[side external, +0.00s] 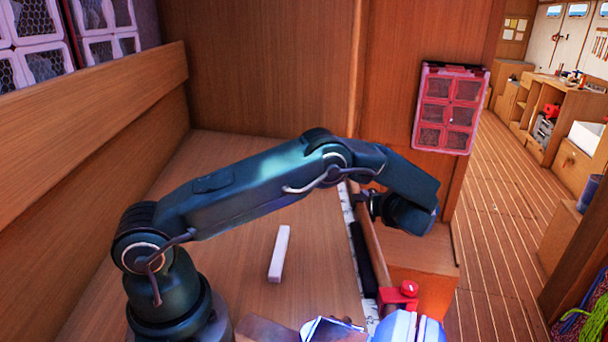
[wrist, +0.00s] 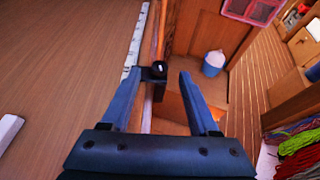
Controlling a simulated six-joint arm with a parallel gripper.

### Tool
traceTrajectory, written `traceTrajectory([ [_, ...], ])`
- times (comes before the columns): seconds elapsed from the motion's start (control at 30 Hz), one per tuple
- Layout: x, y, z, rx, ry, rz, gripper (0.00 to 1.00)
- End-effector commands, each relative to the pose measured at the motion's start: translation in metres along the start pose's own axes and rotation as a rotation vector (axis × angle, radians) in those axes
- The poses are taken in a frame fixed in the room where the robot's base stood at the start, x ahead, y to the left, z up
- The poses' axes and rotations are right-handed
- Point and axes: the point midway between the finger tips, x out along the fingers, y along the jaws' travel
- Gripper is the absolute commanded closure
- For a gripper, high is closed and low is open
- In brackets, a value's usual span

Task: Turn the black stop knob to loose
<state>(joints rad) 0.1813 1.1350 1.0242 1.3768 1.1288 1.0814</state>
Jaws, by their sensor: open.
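The black stop knob (wrist: 159,69) shows in the wrist view on the rail at the bench edge, with a small pale mark on its face. I cannot read which setting the mark points to. My gripper (wrist: 158,76) is open, with one blue finger to each side of the knob and clear space between. The knob appears near the fingertips; whether they are level with it I cannot tell. In the side view my gripper (side external: 368,207) is at the rail, and the knob is hard to tell apart from the dark fingers.
A white scale strip (wrist: 134,42) runs along the bench edge. A white bar (side external: 280,253) lies on the bench. A red knob (side external: 408,288) on a red clamp stands nearer the side camera. A bucket (wrist: 213,63) stands beyond the rail, and coiled lines (wrist: 298,145) lie at right.

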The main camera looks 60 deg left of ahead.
Motion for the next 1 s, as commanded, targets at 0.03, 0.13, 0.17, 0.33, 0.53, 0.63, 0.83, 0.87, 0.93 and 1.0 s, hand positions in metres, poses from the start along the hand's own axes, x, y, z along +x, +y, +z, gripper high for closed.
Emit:
traceTrajectory([
  [0.03, -0.007, -0.001, 0.000, 0.002, -0.001, -0.002, 0.39],
  [0.13, -0.015, 0.000, 0.000, 0.001, -0.001, -0.001, 0.39],
  [0.17, -0.016, 0.000, 0.000, 0.001, -0.001, -0.001, 0.39],
  [0.33, -0.017, 0.000, 0.000, 0.000, -0.001, 0.001, 0.39],
  [0.53, -0.018, 0.000, 0.003, -0.001, -0.001, 0.000, 0.39],
  [0.63, -0.024, 0.000, 0.017, -0.006, -0.002, 0.000, 0.39],
  [0.83, -0.044, 0.000, 0.067, -0.010, -0.004, -0.002, 0.39],
  [0.87, -0.048, 0.000, 0.075, -0.011, -0.003, -0.002, 0.39],
  [0.93, -0.056, 0.000, 0.096, -0.012, -0.004, -0.002, 0.39],
  [1.0, -0.056, 0.007, 0.099, -0.042, 0.032, 0.023, 0.39],
])
